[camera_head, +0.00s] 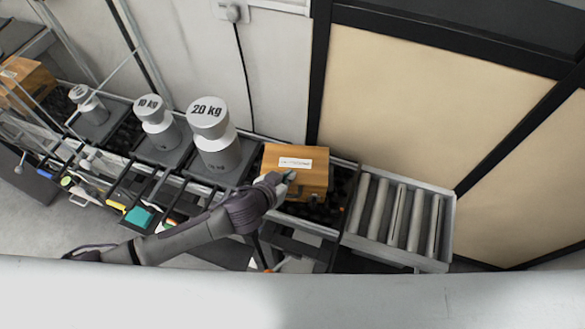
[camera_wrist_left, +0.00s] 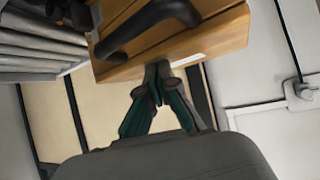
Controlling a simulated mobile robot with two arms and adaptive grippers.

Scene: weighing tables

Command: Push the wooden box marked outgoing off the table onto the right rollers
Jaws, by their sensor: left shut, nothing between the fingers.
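A wooden box (camera_head: 312,180) with a white label sits at the right end of the table, beside the right rollers (camera_head: 417,222); the label's words are too small to read. In the left wrist view the wooden box (camera_wrist_left: 225,35) shows a black handle. My left gripper (camera_head: 290,177) is at the box's near left side in the head view. Its fingers (camera_wrist_left: 163,66) are shut with nothing between them, their tips at the box's edge, seemingly touching it. My right gripper is not in view.
Three weights stand left of the box: the 20 kg weight (camera_head: 220,155), the 10 kg weight (camera_head: 158,128) and a smaller one (camera_head: 90,105). Another wooden box (camera_head: 28,78) is at the far left. The right rollers are empty. A wall stands behind.

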